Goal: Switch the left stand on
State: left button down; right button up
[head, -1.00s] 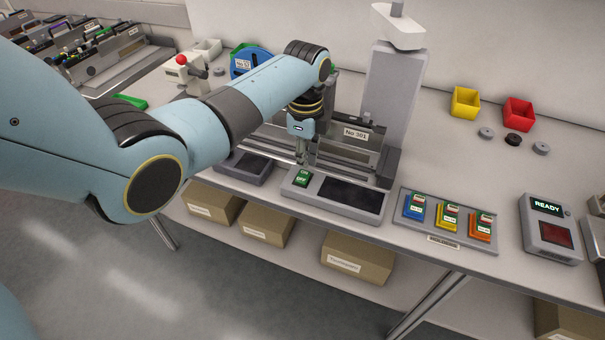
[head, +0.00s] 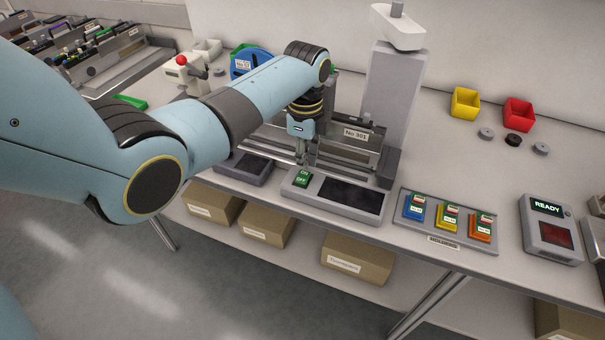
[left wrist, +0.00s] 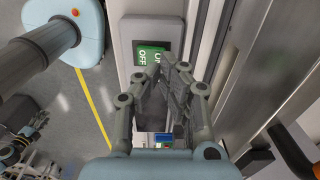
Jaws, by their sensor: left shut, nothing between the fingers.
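A green rocker switch (head: 302,179) marked ON and OFF sits at the left end of a grey panel (head: 325,204) in front of the stand labelled No 301 (head: 356,134). The panel's screen (head: 350,194) is dark. My left gripper (head: 304,161) points down just behind the switch, shut and empty. In the left wrist view, its fingertips (left wrist: 172,66) are together by the ON side of the switch (left wrist: 150,54) and partly cover it. I cannot tell whether they touch it.
Another dark-screened panel (head: 243,167) lies to the left, partly behind my arm. A tray of blue, yellow and orange blocks (head: 448,240) and a READY box (head: 550,230) stand to the right. A tall grey column (head: 392,90) rises behind. Cardboard boxes (head: 357,259) sit below.

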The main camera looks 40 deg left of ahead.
aim_at(305, 172)
pick_arm(q)
jog(key=shift+f+b, duration=0.8)
jog(key=shift+f, duration=0.55)
dwell(0.4)
jog(key=shift+r, duration=0.1)
notch_tip(305, 172, up, 5)
jog(key=p, duration=0.5)
jog(key=shift+p, duration=0.35)
jog(key=shift+r+p, duration=0.35)
jog(key=shift+r, duration=0.65)
